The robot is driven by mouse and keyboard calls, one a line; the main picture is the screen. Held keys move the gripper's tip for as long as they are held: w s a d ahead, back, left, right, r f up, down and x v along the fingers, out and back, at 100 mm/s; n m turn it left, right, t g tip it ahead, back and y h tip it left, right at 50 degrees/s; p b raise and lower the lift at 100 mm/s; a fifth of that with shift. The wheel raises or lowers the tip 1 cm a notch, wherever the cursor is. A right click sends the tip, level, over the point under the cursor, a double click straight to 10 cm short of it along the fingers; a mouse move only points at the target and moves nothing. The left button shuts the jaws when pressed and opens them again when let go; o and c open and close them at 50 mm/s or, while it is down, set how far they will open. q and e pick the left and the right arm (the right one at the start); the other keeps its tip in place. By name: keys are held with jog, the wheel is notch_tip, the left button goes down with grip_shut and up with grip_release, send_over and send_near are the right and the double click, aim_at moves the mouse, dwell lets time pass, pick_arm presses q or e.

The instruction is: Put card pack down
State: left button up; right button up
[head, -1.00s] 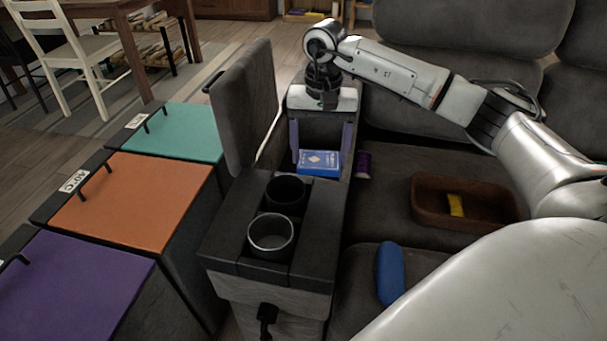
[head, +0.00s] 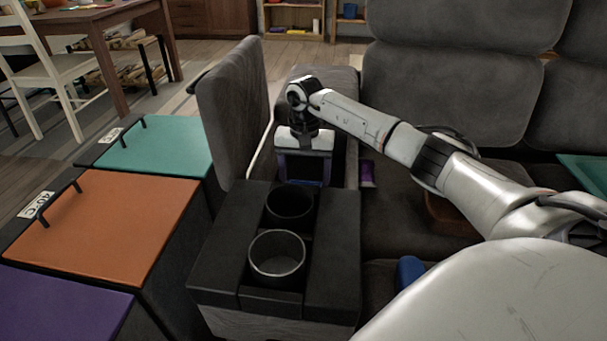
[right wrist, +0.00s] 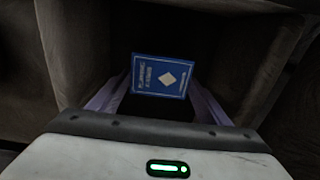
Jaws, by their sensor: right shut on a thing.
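The card pack (right wrist: 161,76) is a blue box with a white diamond and white lettering. In the right wrist view it sits between the purple fingers of my right gripper (right wrist: 160,90), which is shut on it. In the head view my right gripper (head: 303,172) points down into the open storage compartment of the dark sofa console (head: 334,235), behind the cup holders. My left gripper is not in view.
The console's raised lid (head: 233,110) stands left of the gripper. Two cup holders (head: 277,258) are in front. A purple object (head: 366,173) lies to the right on the sofa. A brown tray (head: 447,215) and a blue object (head: 409,271) are partly hidden by my arm.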

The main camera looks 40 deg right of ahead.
notch_tip(320, 180, down, 5)
jog(key=shift+b, duration=0.85)
jog(key=shift+f, duration=0.3)
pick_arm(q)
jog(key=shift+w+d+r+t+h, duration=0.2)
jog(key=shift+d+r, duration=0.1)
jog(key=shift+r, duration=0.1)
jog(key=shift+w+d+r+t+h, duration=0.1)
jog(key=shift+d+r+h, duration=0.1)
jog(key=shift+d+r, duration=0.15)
pick_arm(e)
jog(key=o, duration=1.2)
jog(key=shift+r, duration=0.35)
notch_tip(320, 180, up, 11)
jog(key=p, duration=0.4)
jog(key=shift+f, duration=0.15)
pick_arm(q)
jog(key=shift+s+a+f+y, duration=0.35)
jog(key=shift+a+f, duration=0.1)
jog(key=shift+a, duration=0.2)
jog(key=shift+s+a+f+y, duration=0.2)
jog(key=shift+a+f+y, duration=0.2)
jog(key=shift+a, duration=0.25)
pick_arm(e)
jog(key=shift+r, duration=0.55)
